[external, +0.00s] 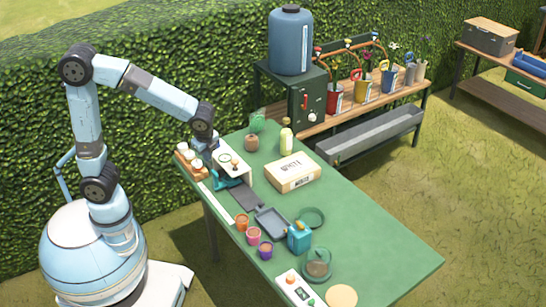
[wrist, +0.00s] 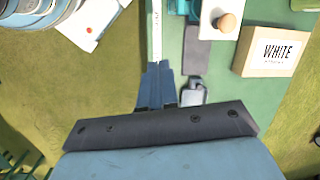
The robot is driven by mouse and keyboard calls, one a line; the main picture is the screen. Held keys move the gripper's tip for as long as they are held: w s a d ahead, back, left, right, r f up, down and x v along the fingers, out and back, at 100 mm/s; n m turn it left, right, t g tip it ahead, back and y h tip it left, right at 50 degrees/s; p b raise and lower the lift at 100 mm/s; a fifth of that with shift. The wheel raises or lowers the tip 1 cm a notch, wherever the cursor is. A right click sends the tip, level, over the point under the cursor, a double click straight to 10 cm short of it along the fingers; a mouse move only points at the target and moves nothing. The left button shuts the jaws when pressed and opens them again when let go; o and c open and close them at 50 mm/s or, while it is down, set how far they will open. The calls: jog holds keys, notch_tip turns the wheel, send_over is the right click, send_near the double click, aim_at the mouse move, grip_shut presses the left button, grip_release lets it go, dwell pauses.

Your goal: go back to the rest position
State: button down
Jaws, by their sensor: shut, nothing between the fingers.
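My gripper (wrist: 158,68) shows in the wrist view with its two blue fingers together and nothing between them. It points down over the green table (wrist: 125,75), close to the end of a long white strip (wrist: 157,32). In the external view my arm reaches over the far left end of the table (external: 385,235), with its dark wrist joint (external: 203,118) above the jar rack and the white device. The fingers cannot be made out clearly there.
A white device with a knob (external: 238,170), a rack of jars (external: 187,158), a box marked WHITE (external: 293,173), a cream bottle (external: 286,138), coloured cups (external: 253,236) and a blue bottle (external: 299,238) stand on the table. A hedge (external: 150,50) rises behind my arm.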

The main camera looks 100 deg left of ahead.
jog(key=s+d+r+n+t+h, duration=0.1)
jog(key=s+d+r+n+t, duration=0.3)
jog(key=s+d, duration=0.45)
jog(key=s+d+r+n+t+h, duration=0.2)
jog(key=s+d+r+n+t, duration=0.1)
jog(key=s+d+r, duration=0.5)
jog(key=w+a+f+m+g+y, duration=0.1)
jog(key=w+a+f+m+g, duration=0.2)
jog(key=w+a+f, duration=0.45)
jog(key=w+a+f+m+g+y, duration=0.25)
jog(key=w+a+m+g, duration=0.2)
jog(key=w, duration=0.65)
jog(key=w+a+f+m+g, duration=0.2)
jog(key=w+a+f, duration=0.2)
jog(key=a+f, duration=0.35)
jog(key=s+a+r+x, duration=0.1)
jog(key=x, duration=1.1)
jog(key=shift+s+a, duration=0.2)
jog(key=shift+s, duration=0.1)
